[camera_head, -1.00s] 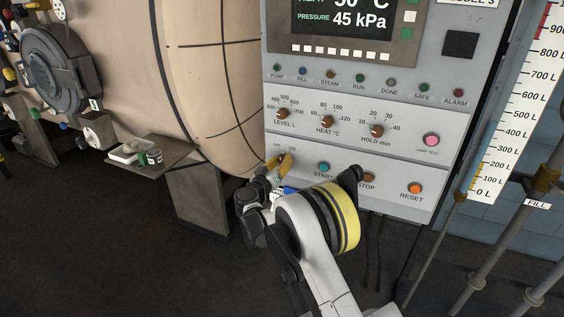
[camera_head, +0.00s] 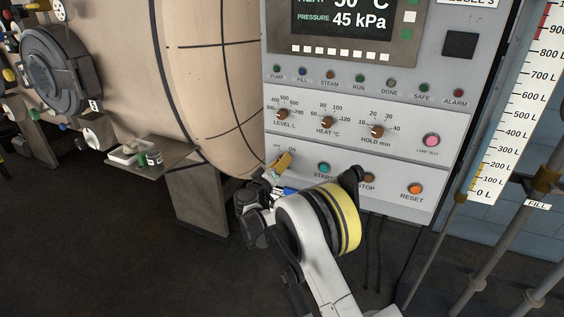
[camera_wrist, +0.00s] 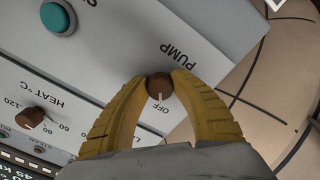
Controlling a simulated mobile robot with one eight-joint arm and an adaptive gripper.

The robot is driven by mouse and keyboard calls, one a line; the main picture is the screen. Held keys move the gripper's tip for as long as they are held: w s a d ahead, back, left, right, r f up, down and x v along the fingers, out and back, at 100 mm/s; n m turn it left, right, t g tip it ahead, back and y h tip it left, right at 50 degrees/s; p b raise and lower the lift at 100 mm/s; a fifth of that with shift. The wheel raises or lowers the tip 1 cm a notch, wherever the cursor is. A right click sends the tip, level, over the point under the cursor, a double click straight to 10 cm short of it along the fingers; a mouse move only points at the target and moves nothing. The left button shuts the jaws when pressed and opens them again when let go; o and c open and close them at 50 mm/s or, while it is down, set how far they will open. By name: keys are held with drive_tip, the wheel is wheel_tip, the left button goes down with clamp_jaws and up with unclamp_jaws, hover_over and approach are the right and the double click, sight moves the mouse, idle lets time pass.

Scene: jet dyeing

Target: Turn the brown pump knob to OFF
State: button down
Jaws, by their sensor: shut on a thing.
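The brown pump knob (camera_wrist: 160,86) sits on the light panel above the word PUMP, which reads upside down in the wrist view. My gripper (camera_wrist: 159,80) has its two yellow fingers shut on the knob, one on each side. The knob's white mark points down in that view, close to the OFF label (camera_wrist: 152,110). I cannot see the ON label there. In the head view my gripper (camera_head: 282,163) is at the panel's lower left, and its fingers hide the knob. The OFF and ON labels show just above it.
A teal START button (camera_head: 323,168), a STOP button (camera_head: 368,178) and an orange RESET button (camera_head: 412,190) lie to the right. LEVEL (camera_head: 282,114), HEAT (camera_head: 327,122) and HOLD (camera_head: 376,131) knobs are above. A small shelf (camera_head: 165,157) stands left, by the vessel.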

drive_tip(key=c, duration=1.1)
unclamp_jaws()
drive_tip(key=shift+o, duration=0.2)
drive_tip(key=v, duration=1.2)
drive_tip(key=shift+r, duration=0.1)
